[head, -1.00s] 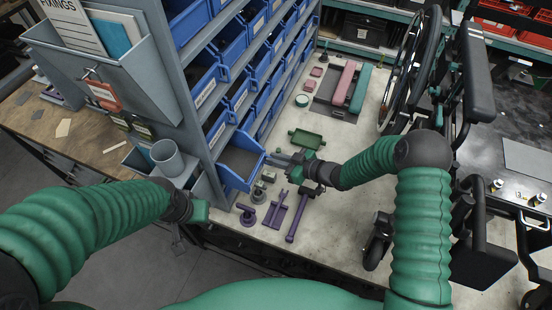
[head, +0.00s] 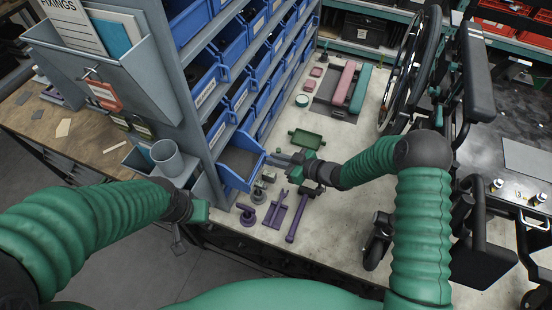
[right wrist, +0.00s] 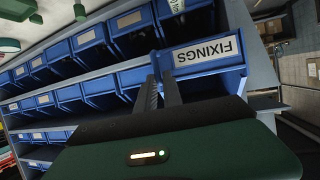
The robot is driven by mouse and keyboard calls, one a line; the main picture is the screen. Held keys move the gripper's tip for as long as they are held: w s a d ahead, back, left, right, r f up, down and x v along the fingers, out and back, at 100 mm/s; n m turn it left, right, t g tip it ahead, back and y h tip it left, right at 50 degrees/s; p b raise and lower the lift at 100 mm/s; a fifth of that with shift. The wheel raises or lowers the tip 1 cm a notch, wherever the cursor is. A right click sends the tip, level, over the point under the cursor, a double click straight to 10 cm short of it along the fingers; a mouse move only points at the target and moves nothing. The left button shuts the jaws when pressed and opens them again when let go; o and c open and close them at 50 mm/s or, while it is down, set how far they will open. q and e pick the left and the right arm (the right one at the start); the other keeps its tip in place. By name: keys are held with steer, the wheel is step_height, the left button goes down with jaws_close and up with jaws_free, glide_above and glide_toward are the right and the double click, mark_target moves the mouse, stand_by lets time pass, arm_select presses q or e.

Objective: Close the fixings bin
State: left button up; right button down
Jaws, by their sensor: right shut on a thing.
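The fixings bin (head: 240,164) is a blue open-topped bin at the lower end of the rack. It sticks out from its row over the bench. In the right wrist view its front wall carries a white FIXINGS label (right wrist: 201,54). My right gripper (head: 277,158) is at the bin's front edge. Its two dark fingers also show in the right wrist view (right wrist: 161,88), close together and shut on the bin's edge. My left gripper (head: 202,211) hangs left of the bench edge, away from the bin; its fingers are too unclear to read.
Blue bins (head: 229,45) fill the rack (head: 194,105). A green tray (head: 306,138), purple tools (head: 277,208) and small parts lie on the bench (head: 330,237) near my right gripper. A wheelchair (head: 475,75) stands at right. A grey cup (head: 166,158) is near my left arm.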

mark_target(239, 146)
steer(key=w+a+b, duration=0.1)
steer(key=a, duration=0.2)
steer(key=w+a+b, duration=0.2)
steer(key=a, duration=0.2)
steer(key=w+a+b, duration=0.1)
steer(key=a, duration=0.2)
steer(key=shift+w+a+b, duration=0.15)
steer(key=shift+w+b, duration=0.25)
steer(key=shift+r, duration=0.1)
steer(key=c, duration=1.6)
jaws_free()
steer(key=shift+c, duration=0.2)
steer(key=shift+o, duration=0.4)
steer(key=shift+d, duration=0.35)
steer(key=shift+s+d, duration=0.25)
steer(key=shift+s, duration=0.05)
steer(key=b+v, duration=0.2)
steer(key=v, duration=1.4)
steer(key=shift+d, duration=0.15)
